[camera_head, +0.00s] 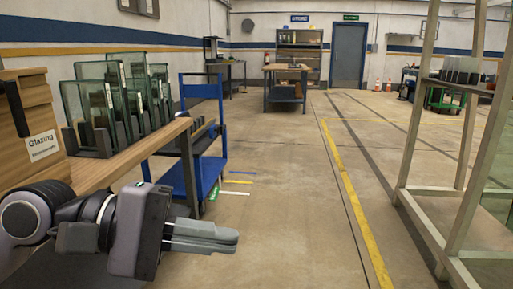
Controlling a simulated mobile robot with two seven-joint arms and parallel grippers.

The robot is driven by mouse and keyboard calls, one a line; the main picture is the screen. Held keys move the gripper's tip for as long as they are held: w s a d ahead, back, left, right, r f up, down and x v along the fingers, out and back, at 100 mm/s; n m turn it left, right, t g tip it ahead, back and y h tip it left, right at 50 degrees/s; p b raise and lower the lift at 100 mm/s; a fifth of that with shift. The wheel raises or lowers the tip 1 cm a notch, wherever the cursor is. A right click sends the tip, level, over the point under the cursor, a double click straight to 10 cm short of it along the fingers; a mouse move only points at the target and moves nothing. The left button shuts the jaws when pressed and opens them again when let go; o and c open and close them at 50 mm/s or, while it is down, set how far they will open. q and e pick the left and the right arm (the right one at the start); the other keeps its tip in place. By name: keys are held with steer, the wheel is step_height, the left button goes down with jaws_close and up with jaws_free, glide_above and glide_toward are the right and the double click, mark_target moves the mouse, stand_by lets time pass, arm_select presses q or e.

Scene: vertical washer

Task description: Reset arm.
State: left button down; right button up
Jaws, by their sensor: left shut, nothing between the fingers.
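My left gripper (205,236) reaches in from the lower left of the head view. Its fingers are shut together with nothing between them and point to the right. It is in front of the near end of a wooden bench and over the open floor. My right gripper does not show in this view.
The wooden bench (92,176) carries several glass panes (84,100) in dark racks, close above my left arm. A blue cart (212,172) stands beyond it. A metal frame shelf (480,85) stands at the right. The floor (290,190) between is clear.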

arm_select(q)
steer(key=w+a+f+m+t+y, duration=0.1)
steer(key=w+a+f+m+t, duration=0.3)
steer(key=m+t, duration=0.75)
steer(key=w+a+f+m+t+y, duration=0.2)
steer(key=f+m+t, duration=0.45)
steer(key=m, duration=1.05)
steer(key=s+a+f+n+g+y, duration=0.2)
steer(key=s+f+n+g+y, duration=0.15)
steer(key=f+n, duration=0.45)
steer(key=s+a+f+n+g+y+p, duration=0.1)
steer(key=s+a+f+n+g+y, duration=0.1)
steer(key=s+f+n, duration=0.55)
steer(key=s+a+f+n+g+y, duration=0.1)
steer(key=f+n+g+y, duration=0.3)
steer(key=f, duration=0.6)
steer(key=s+a+r+n+p, duration=0.1)
steer(key=a+r+p, duration=0.3)
steer(key=r+p, duration=0.9)
steer(key=s+p, duration=0.1)
steer(key=p, duration=0.7)
steer(key=shift+r, duration=0.35)
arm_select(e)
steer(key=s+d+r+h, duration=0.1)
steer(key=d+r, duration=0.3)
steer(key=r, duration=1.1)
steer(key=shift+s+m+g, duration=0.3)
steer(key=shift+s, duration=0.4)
